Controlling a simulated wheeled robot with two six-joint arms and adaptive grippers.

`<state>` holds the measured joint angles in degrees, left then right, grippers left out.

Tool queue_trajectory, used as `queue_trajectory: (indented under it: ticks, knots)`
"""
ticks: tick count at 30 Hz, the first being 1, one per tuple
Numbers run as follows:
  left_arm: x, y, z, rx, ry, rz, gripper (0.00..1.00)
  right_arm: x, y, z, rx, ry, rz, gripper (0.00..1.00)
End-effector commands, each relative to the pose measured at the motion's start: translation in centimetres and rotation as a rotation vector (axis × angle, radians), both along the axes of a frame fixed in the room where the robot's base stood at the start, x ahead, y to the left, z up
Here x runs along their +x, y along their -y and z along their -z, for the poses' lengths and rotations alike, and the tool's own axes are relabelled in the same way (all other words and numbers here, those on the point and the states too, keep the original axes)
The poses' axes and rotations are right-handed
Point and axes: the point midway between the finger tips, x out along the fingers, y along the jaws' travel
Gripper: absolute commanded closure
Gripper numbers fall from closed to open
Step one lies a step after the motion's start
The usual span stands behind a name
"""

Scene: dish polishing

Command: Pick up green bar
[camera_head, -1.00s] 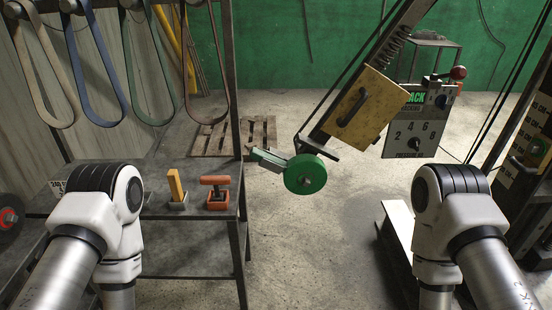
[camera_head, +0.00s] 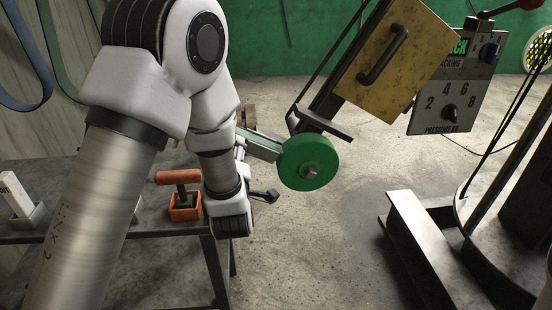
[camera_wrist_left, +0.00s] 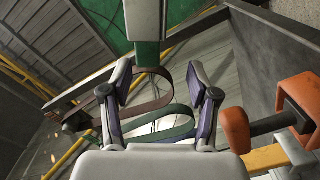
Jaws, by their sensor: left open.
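In the left wrist view, a bar with a pale grey upper part and a green lower end (camera_wrist_left: 147,53) stands upright at top centre, ahead of the fingers. My left gripper (camera_wrist_left: 158,70) is open, with nothing between its fingers. The bar looks beyond the fingertips; the exact distance cannot be told. In the head view, my left arm covers the middle of the bench, and the gripper is mostly hidden behind my wrist. My right gripper is not in view.
An orange-handled tool (camera_head: 180,192) stands on the bench (camera_head: 150,224) beside my left wrist. A white block (camera_head: 14,193) stands at far left. The green polishing wheel (camera_head: 308,163) is just right of my wrist. Belts hang at upper left. Open floor lies below the wheel.

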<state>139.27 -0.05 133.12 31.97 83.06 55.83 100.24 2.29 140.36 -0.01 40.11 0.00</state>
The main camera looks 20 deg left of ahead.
Motion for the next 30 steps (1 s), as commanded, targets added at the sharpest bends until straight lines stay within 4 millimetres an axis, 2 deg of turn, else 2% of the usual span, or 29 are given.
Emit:
queue_trajectory:
  ticks: [1,3,11,18,25,30]
  knots:
    - [0.1,0.0,0.1,0.001,0.021,0.002,0.40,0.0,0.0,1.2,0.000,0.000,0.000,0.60]
    - [0.4,-0.1,-0.6,0.000,0.036,0.000,0.40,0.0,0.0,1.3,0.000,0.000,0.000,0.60]
    - [3.3,-1.8,-1.2,-0.002,0.037,0.001,0.40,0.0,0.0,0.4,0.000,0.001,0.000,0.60]
    - [6.6,-3.8,-1.4,-0.001,0.035,0.001,0.40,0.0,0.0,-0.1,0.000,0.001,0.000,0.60]
    - [6.9,-3.9,-1.3,0.002,0.033,0.003,0.40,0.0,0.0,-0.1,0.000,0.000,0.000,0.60]
    - [6.9,-3.9,-1.3,0.002,0.033,0.003,0.98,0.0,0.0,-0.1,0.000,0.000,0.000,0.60]
